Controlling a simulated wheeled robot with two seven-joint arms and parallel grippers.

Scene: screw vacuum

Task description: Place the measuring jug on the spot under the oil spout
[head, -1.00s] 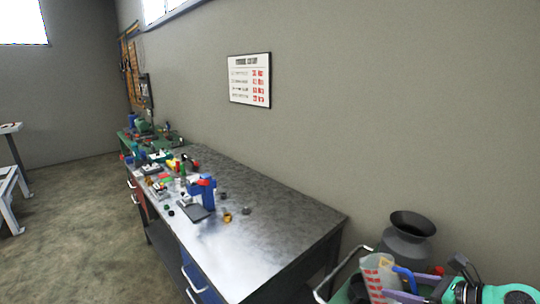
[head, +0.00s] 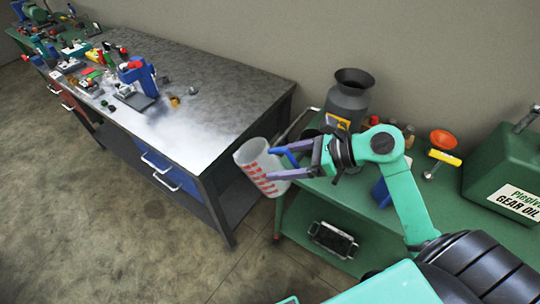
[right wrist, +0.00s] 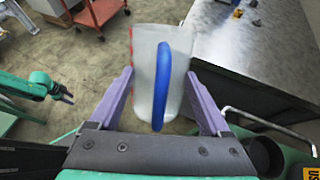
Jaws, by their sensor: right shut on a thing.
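The measuring jug (head: 258,165), a translucent beaker with red marks and a blue handle, is in my right gripper (head: 268,164). The jug is in the air off the left end of the green cart, near the metal workbench's corner. In the right wrist view the purple fingers (right wrist: 163,100) stand either side of the jug (right wrist: 150,65), its blue handle facing the camera. A green gear oil container (head: 510,165) stands at the right. No oil spout or marked spot shows clearly.

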